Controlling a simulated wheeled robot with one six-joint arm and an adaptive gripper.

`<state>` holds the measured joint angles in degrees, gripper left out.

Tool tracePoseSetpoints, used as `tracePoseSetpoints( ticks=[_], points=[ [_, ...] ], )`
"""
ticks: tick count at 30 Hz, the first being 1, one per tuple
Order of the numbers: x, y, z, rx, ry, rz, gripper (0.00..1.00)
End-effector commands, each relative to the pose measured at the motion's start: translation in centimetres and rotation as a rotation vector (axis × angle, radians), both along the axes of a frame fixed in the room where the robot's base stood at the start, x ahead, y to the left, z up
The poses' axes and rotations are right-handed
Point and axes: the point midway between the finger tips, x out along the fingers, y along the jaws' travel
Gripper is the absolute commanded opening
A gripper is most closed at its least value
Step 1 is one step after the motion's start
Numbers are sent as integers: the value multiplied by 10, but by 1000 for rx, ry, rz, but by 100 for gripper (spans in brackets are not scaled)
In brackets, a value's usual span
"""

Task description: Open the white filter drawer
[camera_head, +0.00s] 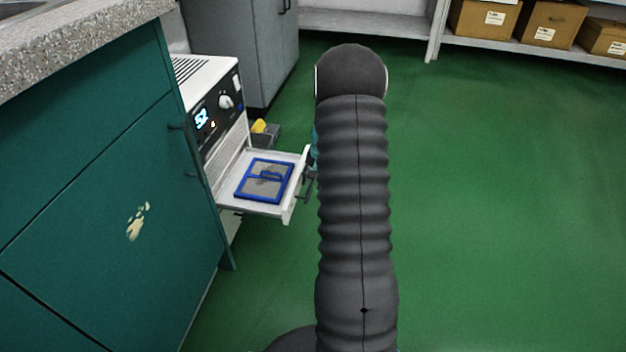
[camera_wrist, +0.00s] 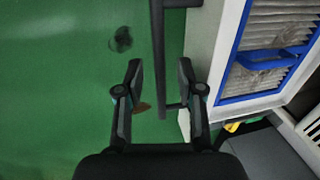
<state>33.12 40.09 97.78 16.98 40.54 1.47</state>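The white filter drawer (camera_head: 289,205) is pulled out from the white unit (camera_head: 205,72) beside the teal cabinet. A grey filter with a blue frame and blue grip (camera_head: 265,181) lies in it. In the wrist view, the drawer's white front (camera_wrist: 203,45) and the blue-framed filter (camera_wrist: 262,62) are at the right. The dark bar handle (camera_wrist: 158,60) stands off the drawer front. My gripper (camera_wrist: 160,68) is open, with one finger on each side of the bar and visible gaps. In the head view my arm hides most of the gripper.
The teal cabinet (camera_head: 120,190) with a speckled worktop (camera_head: 75,40) is close at the left. A grey locker (camera_head: 240,45) stands behind the unit. A dark bin with something yellow (camera_head: 264,132) is beyond the drawer. Green floor (camera_head: 500,200) is clear at the right, before shelves with cardboard boxes (camera_head: 553,22).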

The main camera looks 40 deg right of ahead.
Motion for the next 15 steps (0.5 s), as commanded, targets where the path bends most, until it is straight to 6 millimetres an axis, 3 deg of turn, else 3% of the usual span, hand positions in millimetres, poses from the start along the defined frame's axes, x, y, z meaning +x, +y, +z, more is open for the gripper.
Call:
tracePoseSetpoints(
  ticks=[5, 15],
  points=[
    [-1, -2, 10, -1, -3, -2, 37],
    [-10, -11, 71, -1, -3, -2, 37]
  ],
)
